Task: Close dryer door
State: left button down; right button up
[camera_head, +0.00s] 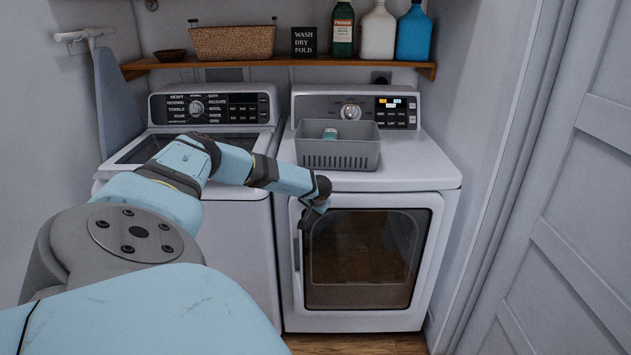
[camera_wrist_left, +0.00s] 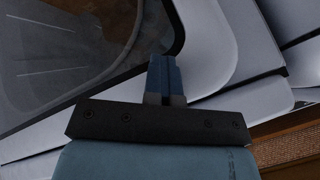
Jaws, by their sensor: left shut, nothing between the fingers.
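The dryer (camera_head: 405,168) is the white machine on the right in the head view, with a dark-windowed front door (camera_head: 367,258). The door appears flush or nearly flush with the front; I cannot tell if it is fully latched. My left gripper (camera_head: 303,222) is at the door's upper left corner, by the left edge of the window. In the left wrist view, the shut fingers (camera_wrist_left: 165,75) point at the white door frame (camera_wrist_left: 208,45) beside the dark window (camera_wrist_left: 75,50). Nothing is between them. My right gripper is in neither view.
A grey basket (camera_head: 338,155) sits on the dryer top. The washer (camera_head: 240,230) stands to the left, under my arm. A wooden shelf (camera_head: 280,62) with bottles and a wicker basket (camera_head: 232,42) is above. A white panelled door (camera_head: 575,220) bounds the right side.

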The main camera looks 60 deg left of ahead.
pick_arm(q)
jog(key=p+v, duration=0.1)
jog(key=v, duration=1.2)
jog(key=shift+d+r, duration=0.2)
jog(key=shift+r, duration=0.15)
jog(key=shift+s+f, duration=0.15)
